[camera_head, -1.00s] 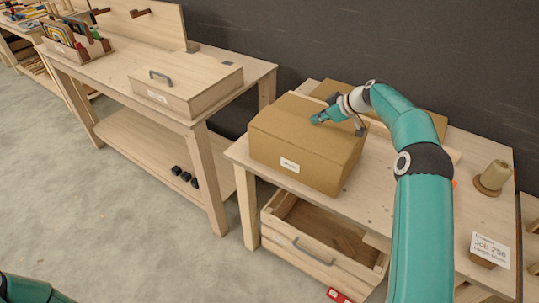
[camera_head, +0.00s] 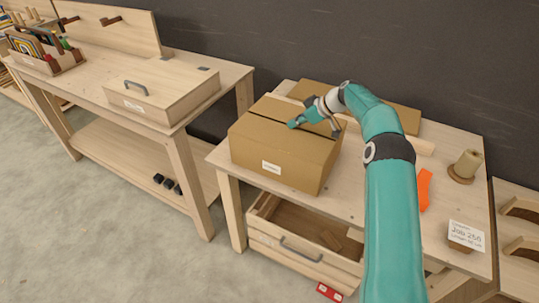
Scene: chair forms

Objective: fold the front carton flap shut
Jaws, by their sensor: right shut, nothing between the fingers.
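The brown carton (camera_head: 268,153) stands on the right-hand workbench with a white label on its front. Its front flap (camera_head: 270,121) lies across the top and looks nearly flat. A dark gap runs along the flap's rear edge, between it and the rear part of the top. My right gripper (camera_head: 293,124) is shut and empty, low over the flap at the top. I cannot tell whether it touches the flap. My right arm reaches in from the lower right. My left gripper is out of view.
A flat brown cardboard piece (camera_head: 392,115) lies behind the carton. An open drawer (camera_head: 300,255) is below the bench top. To the right are an orange item (camera_head: 424,190), a spool (camera_head: 465,166) and a job card (camera_head: 466,236). A lidded wooden box (camera_head: 163,92) sits on the left bench.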

